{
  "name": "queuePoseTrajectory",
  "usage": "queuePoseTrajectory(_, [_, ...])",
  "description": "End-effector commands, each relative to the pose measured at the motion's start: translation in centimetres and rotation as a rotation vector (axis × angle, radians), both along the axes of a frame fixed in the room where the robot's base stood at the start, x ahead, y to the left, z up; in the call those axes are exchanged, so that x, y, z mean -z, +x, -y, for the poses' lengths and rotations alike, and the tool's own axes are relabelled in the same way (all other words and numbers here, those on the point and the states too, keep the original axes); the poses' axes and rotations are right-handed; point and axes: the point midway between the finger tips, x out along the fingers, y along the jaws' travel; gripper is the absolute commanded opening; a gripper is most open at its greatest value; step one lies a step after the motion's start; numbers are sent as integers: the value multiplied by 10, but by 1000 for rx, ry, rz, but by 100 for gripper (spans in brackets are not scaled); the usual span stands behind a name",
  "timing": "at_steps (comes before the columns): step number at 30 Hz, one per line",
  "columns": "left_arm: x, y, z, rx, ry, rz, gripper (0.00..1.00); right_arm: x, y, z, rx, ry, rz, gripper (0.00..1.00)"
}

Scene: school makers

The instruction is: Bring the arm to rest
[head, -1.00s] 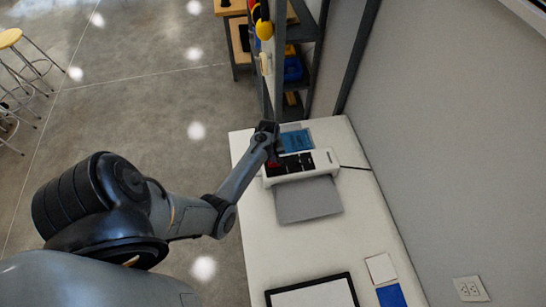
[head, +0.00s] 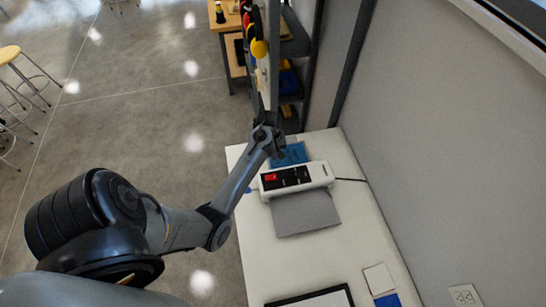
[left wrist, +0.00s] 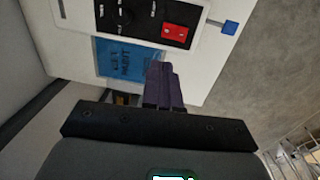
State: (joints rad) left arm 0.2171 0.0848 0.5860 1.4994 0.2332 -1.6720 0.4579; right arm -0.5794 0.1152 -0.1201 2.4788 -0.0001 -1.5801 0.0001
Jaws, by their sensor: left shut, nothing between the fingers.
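My left gripper (head: 277,152) is over the far end of the white table, just beyond a white laminator-like machine (head: 322,172). In the left wrist view its dark fingers (left wrist: 163,84) are together, with nothing between them. The machine (left wrist: 215,14) shows there with a black control panel and a red switch (left wrist: 174,31). The fingertips appear in front of a blue printed sheet (left wrist: 118,58); I cannot tell how high above it they are. My right gripper is not in view.
A grey sheet (head: 305,213) lies at the machine's near side. A black-framed board (head: 318,299), a white card (head: 379,278) and a blue card (head: 388,300) lie nearer. A dark shelf rack (head: 290,55) stands behind the table, a wall (head: 450,150) at right. Stools (head: 22,75) stand left.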

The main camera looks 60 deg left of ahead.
Motion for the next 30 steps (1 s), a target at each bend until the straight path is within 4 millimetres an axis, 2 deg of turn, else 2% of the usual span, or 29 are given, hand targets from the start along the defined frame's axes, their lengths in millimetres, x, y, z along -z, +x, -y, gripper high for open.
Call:
queuePoseTrajectory(13, [0, -1, 0, 0, 1, -2, 0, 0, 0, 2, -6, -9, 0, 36])
queuePoseTrajectory(17, [9, -14, 0, 0, 0, -28, 0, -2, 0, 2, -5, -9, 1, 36])
queuePoseTrajectory(20, [27, -42, 1, 6, 3, -87, 0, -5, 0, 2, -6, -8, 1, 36])
queuePoseTrajectory(22, [43, -71, 7, 36, 16, -148, 0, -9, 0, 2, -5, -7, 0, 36])
queuePoseTrajectory(25, [49, -108, 24, 133, 69, -212, 0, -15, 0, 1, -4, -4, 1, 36])
queuePoseTrajectory(28, [41, -138, 57, 308, 131, -237, 0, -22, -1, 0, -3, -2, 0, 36])
queuePoseTrajectory(30, [29, -155, 93, 478, 162, -225, 0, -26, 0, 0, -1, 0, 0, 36])
